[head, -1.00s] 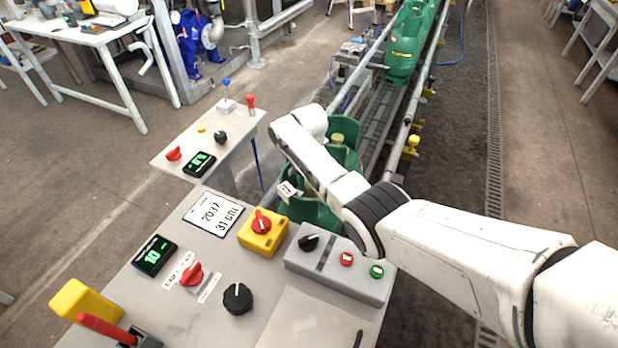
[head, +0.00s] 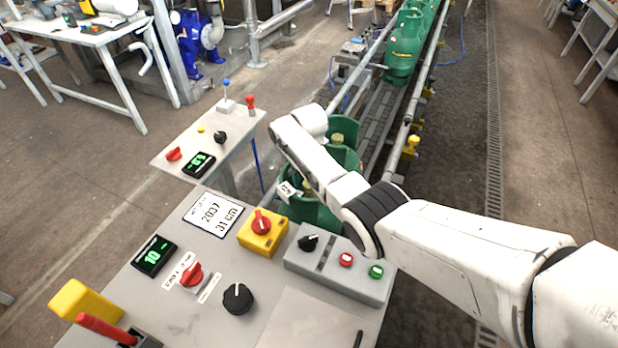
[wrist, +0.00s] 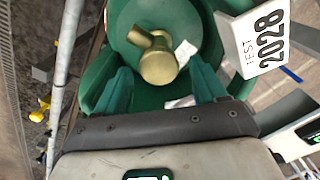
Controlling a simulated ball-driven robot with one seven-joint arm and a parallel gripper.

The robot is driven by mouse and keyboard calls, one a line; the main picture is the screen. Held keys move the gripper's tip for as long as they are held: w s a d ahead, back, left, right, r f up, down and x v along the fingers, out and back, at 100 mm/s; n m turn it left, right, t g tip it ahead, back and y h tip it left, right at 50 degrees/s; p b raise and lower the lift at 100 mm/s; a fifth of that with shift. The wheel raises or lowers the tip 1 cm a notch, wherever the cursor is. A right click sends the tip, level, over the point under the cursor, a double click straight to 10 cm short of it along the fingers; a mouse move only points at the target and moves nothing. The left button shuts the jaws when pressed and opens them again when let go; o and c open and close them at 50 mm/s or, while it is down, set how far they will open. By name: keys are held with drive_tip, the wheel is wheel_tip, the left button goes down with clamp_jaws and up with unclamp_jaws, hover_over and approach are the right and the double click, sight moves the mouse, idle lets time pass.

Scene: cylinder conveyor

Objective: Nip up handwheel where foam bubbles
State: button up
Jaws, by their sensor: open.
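In the wrist view a green cylinder (wrist: 105,75) fills the middle, with a brass valve (wrist: 158,62) that has a rounded knob at its near end. My gripper (wrist: 161,78) is open, its two teal fingers on either side of the brass knob; I cannot tell if they touch it. A white tag reading TEST 2028 (wrist: 258,38) hangs at the right. In the head view green cylinders (head: 312,208) stand on the conveyor beneath my arm, one with a brass valve (head: 337,139). My gripper is hidden there by my arm. I see no clear foam.
The conveyor rails (head: 397,145) run away to more green cylinders (head: 403,58). A grey control desk (head: 180,315) with knobs and a yellow switch box (head: 262,240) fills the near left. A smaller panel (head: 230,135) stands behind it.

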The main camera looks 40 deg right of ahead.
wheel_tip(320, 180, up, 11)
idle(0.5)
drive_tip(key=shift+f, duration=0.15)
idle(0.4)
